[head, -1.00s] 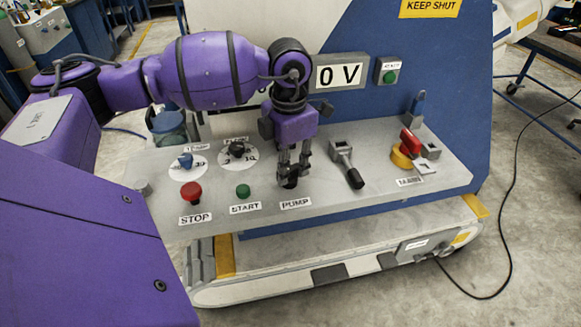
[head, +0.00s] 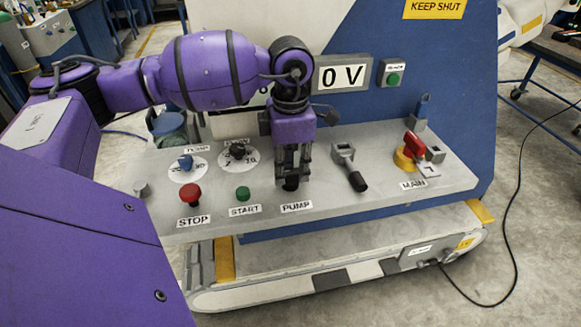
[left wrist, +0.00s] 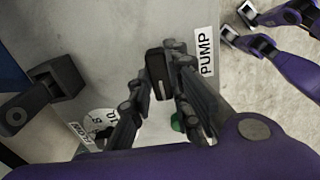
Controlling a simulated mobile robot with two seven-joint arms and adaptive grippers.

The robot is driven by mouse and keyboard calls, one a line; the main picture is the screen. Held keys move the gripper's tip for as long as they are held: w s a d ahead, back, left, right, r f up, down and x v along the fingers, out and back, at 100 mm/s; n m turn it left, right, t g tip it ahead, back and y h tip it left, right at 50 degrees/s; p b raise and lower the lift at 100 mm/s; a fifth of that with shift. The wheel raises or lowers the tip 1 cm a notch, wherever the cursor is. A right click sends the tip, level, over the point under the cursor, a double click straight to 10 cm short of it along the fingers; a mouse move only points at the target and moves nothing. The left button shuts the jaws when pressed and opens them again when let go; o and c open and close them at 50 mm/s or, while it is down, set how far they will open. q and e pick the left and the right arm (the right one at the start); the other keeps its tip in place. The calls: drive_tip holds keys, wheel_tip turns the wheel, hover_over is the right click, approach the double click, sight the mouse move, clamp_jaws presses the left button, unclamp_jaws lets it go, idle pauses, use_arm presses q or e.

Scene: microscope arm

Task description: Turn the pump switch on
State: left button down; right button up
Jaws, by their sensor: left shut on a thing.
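The pump switch (head: 291,185) is a small black toggle on the sloping grey panel, just above the PUMP label (head: 296,206). My left gripper (head: 291,176) points down at it, with its fingers shut on the switch. In the left wrist view the black switch (left wrist: 157,72) sits between the two fingers (left wrist: 158,78), beside the PUMP label (left wrist: 206,52). The fingers hide much of the switch in the head view, so I cannot tell its exact tilt.
A green START button (head: 243,193) and red STOP button (head: 190,195) are left of the switch. A black-handled lever (head: 352,172) and the red MAIN switch (head: 413,141) are to its right. Two dials stand behind the buttons. The display (head: 342,76) reads 0 V.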

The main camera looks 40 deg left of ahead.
sight(290, 171)
use_arm(q)
drive_tip(key=c, duration=1.6)
unclamp_jaws()
drive_tip(key=shift+c, duration=0.2)
drive_tip(key=shift+r, duration=0.1)
wheel_tip(290, 171, up, 12)
